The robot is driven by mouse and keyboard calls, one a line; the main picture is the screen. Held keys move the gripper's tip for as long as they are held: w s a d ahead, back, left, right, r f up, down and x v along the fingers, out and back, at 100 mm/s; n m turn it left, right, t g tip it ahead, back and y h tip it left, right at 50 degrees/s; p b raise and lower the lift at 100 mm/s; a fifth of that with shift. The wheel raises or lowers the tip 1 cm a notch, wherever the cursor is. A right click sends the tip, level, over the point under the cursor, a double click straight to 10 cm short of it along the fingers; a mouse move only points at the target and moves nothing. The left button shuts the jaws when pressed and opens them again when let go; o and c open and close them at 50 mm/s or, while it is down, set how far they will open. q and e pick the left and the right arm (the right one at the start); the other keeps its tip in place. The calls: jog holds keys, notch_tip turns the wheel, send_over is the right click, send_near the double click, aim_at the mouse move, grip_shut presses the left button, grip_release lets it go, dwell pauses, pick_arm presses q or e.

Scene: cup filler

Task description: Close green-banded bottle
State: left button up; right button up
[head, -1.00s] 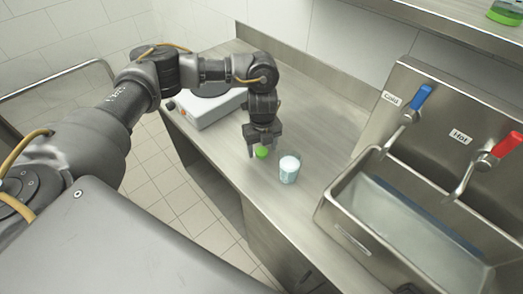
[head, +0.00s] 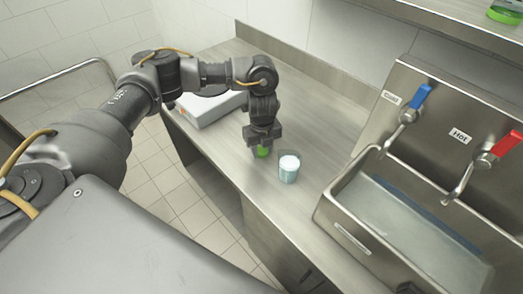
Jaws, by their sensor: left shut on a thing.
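My left gripper (head: 262,142) points down at the counter, left of the cup. It is shut on a small green thing (head: 263,153) that looks like a cap. Only its lower part shows below the fingers. A container with green on it (head: 504,13), possibly the green-banded bottle, stands on the shelf at the top right. It is cut off by the picture's edge, so I cannot tell whether it is open. My right gripper is not in view.
A clear cup (head: 289,170) with pale contents stands close to the right of my left gripper. A white appliance (head: 210,108) is behind it to the left. The sink (head: 400,225) with blue cold and red hot taps is at the right. The counter behind the cup is clear.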

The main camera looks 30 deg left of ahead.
aim_at(262, 152)
pick_arm(q)
jog(key=shift+r, duration=0.1)
jog(key=shift+r, duration=0.5)
notch_tip(262, 152, up, 2)
jog(key=shift+s+r+b, duration=0.1)
jog(key=shift+r+b, duration=0.1)
jog(key=shift+b, duration=0.2)
jog(key=s+d+r+b, duration=0.1)
jog(key=s+r+b, duration=0.1)
jog(key=s+r, duration=0.7)
jog(key=s, duration=0.4)
jog(key=shift+s+d+r, duration=0.2)
jog(key=shift+s+d, duration=0.15)
